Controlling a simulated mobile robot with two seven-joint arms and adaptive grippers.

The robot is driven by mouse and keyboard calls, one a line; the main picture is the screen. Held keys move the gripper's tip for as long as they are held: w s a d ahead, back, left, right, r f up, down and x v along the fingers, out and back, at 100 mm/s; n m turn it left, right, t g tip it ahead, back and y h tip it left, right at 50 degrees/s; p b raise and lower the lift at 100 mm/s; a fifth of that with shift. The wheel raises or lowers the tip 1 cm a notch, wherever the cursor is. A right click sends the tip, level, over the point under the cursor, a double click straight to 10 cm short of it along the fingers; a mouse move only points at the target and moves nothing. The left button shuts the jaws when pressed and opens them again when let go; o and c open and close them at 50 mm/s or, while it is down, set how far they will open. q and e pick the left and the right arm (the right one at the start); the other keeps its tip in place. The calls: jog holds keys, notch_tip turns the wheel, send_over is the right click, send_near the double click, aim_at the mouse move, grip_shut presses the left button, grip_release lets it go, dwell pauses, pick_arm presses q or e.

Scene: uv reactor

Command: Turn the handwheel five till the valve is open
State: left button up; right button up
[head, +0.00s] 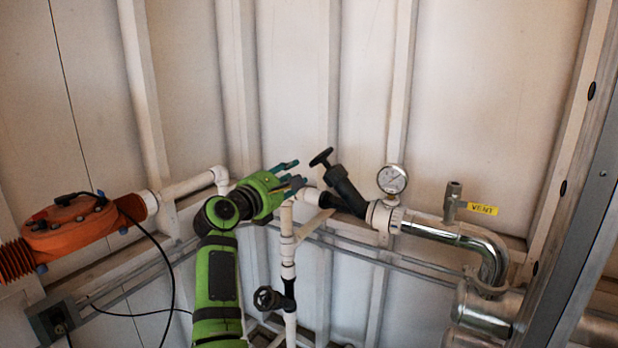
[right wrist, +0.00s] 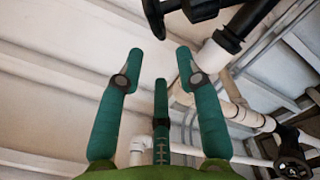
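A black handwheel (head: 321,157) sits on a tilted black valve (head: 346,192) in the middle of the head view. Part of this wheel shows at the top of the right wrist view (right wrist: 154,18). A second dark handwheel (head: 267,299) sits lower, on a white vertical pipe; it also shows at the right wrist view's lower right (right wrist: 292,166). No number is readable on either wheel. My right gripper (head: 296,174) is just left of the upper wheel, apart from it. Its teal fingers are spread and empty in the right wrist view (right wrist: 160,62). My left gripper is out of view.
A pressure gauge (head: 392,179) and a bent metal pipe (head: 455,238) lie right of the valve. An orange actuator (head: 70,228) with cables is at left. White pipes (head: 287,230) run close below my gripper.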

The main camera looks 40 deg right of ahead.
aim_at(321, 157)
jog(key=shift+m, duration=0.3)
jog(key=p+x, duration=0.2)
jog(key=x, duration=0.5)
jog(key=shift+d+p, duration=0.15)
jog(key=shift+p, duration=0.25)
grip_shut()
jog(key=shift+f, duration=0.1)
